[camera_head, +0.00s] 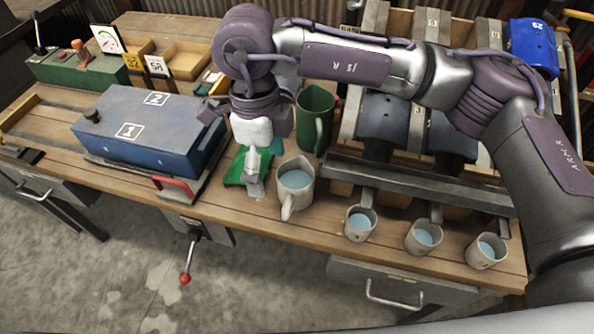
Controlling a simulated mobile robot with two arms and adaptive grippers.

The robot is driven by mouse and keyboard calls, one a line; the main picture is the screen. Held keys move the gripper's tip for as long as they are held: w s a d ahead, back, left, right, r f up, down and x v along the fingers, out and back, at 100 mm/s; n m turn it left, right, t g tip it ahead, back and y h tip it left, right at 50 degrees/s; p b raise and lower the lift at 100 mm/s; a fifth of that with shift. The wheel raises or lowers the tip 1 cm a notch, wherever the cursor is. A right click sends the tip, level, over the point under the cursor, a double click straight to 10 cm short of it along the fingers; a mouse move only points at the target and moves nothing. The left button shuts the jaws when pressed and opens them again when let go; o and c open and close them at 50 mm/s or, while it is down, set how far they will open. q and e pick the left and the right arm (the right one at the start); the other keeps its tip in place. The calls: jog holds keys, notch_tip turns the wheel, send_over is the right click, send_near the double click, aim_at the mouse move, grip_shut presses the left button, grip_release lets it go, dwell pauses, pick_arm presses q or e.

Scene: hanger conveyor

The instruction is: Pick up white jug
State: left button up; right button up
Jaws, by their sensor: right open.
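The white jug (296,188) stands upright on the wooden workbench, with bluish liquid inside and its handle toward the front edge. My right gripper (252,140) is above the bench just left of and behind the jug, pointing down. It is open and does not hold the jug; a gap shows between them. A green and silver item (236,168) lies below the gripper, partly hidden by it. My left gripper is out of the picture.
A green jug (315,119) stands close behind the white jug. Three small cups (360,222) with liquid stand along the right front of the bench, before a dark metal rail (415,184). A blue box (150,128) numbered 1 and 2 is on the left.

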aim_at(288, 201)
jog(key=shift+t+h, duration=0.5)
jog(key=f, duration=0.2)
jog(key=d+f, duration=0.1)
jog(key=f, duration=0.2)
jog(key=d+f, duration=0.1)
jog(key=f, duration=0.1)
jog(key=shift+w+d+f+p, duration=0.2)
jog(key=shift+w+p, duration=0.1)
jog(key=shift+p, duration=0.05)
jog(key=shift+f, duration=0.25)
jog(key=f, duration=0.2)
jog(key=f+p, duration=0.1)
jog(key=f, duration=0.1)
jog(key=shift+d, duration=0.35)
jog(key=shift+s+f, duration=0.1)
jog(key=shift+f, duration=0.5)
jog(key=shift+c, duration=0.9)
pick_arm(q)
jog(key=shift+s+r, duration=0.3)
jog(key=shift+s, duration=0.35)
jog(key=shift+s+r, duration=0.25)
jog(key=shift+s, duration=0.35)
pick_arm(e)
grip_shut()
